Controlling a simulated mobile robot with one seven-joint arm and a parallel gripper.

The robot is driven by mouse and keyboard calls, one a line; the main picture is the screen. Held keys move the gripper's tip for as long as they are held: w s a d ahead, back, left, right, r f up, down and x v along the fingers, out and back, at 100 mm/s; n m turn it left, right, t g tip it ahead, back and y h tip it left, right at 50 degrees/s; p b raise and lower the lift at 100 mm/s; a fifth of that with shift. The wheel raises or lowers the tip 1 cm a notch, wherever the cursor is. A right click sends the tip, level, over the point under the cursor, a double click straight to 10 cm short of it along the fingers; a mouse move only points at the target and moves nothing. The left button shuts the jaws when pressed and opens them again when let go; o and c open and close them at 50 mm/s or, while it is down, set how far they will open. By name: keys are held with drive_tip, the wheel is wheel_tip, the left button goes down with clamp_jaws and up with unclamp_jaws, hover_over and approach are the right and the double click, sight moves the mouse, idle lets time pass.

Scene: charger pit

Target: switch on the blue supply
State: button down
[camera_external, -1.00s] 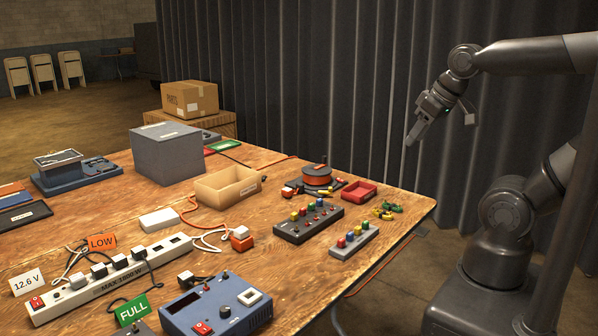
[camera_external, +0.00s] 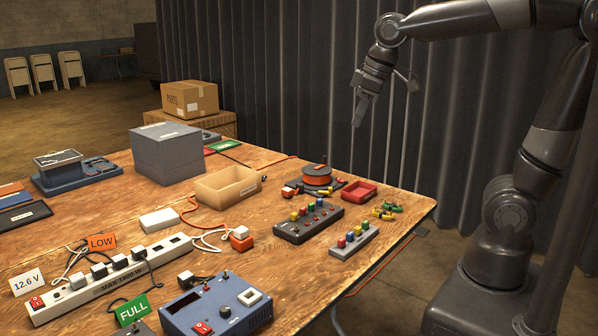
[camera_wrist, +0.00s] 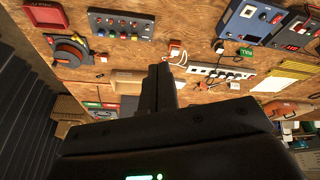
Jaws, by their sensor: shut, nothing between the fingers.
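The blue supply (camera_external: 217,306) is a blue box at the front edge of the table in the external view. Its top carries a red rocker switch (camera_external: 203,328), a dark knob, small toggles and a white square socket. It also shows in the wrist view (camera_wrist: 248,22) near the top right. Whether it is on cannot be told. My gripper (camera_external: 357,124) is in the air beyond the table's far right end, fingers pointing down, shut and empty. In the wrist view the closed fingers (camera_wrist: 160,70) show dark in the middle. The gripper is well apart from the supply.
A white power strip (camera_external: 110,272) with plugs lies left of the supply, by LOW (camera_external: 102,242) and FULL (camera_external: 133,310) cards. Two terminal blocks (camera_external: 308,220) (camera_external: 354,240), a red tray (camera_external: 359,191) and a cable reel (camera_external: 317,175) stand toward the right end. A cardboard tray (camera_external: 228,184) is mid-table.

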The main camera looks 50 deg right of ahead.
drive_tip(key=w+a+n+g, duration=0.1)
drive_tip(key=w+a+n, duration=0.15)
drive_tip(key=a, duration=0.35)
drive_tip(key=w+a+n+g, duration=0.1)
drive_tip(key=w+a, duration=0.3)
drive_tip(key=a, duration=0.1)
drive_tip(key=n+g+h, duration=0.1)
drive_tip(key=n+g, duration=0.2)
drive_tip(key=n, duration=0.7)
hover_over(206, 331)
drive_tip(key=w, duration=0.2)
wheel_tip(206, 331, down, 18)
drive_tip(key=shift+w+m, duration=0.1)
drive_tip(key=shift+m, duration=0.15)
drive_tip(key=f, duration=0.4)
drive_tip(key=s+f, duration=0.1)
drive_tip(key=f, duration=0.9)
drive_tip(key=shift+s, duration=0.35)
